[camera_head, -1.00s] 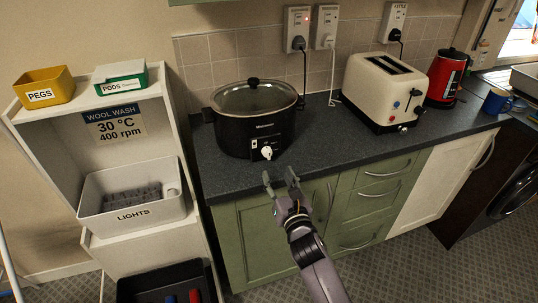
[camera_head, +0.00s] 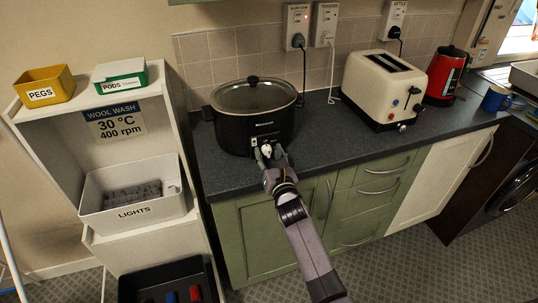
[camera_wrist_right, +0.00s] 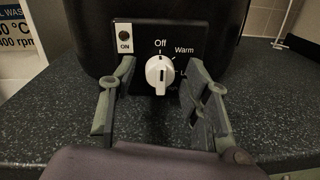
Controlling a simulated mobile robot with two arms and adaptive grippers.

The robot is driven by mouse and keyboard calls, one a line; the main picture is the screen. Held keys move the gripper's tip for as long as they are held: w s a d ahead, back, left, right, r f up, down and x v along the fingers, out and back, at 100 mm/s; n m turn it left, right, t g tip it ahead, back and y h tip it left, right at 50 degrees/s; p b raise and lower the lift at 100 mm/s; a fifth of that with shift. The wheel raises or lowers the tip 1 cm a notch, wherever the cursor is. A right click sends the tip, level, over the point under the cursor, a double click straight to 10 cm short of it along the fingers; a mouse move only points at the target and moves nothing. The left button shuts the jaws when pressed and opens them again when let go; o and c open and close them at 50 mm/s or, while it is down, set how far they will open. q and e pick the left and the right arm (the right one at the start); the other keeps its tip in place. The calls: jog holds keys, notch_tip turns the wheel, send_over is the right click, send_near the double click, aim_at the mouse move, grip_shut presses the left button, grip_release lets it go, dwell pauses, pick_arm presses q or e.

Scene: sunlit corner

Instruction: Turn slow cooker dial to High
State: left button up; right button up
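The black slow cooker (camera_head: 240,128) with a glass lid stands on the dark worktop. Its white dial (camera_wrist_right: 159,75) sits on a black front panel (camera_wrist_right: 140,38); Off is at the top, Warm is upper right, and the labels further round are partly hidden by a finger. The dial's dark mark points about straight up, towards Off. My right gripper (camera_head: 268,155) is at the front of the cooker. In the right wrist view its fingers (camera_wrist_right: 158,90) are open, one on each side of the dial, with gaps to it. My left gripper is not in view.
The cream toaster (camera_head: 384,90) and red kettle (camera_head: 446,76) stand to the right on the worktop (camera_head: 335,140). A shelf unit with the white LIGHTS bin (camera_head: 133,198) stands left. A cord hangs behind the cooker. The worktop between cooker and toaster is clear.

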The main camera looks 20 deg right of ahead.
grip_shut()
dwell(0.3)
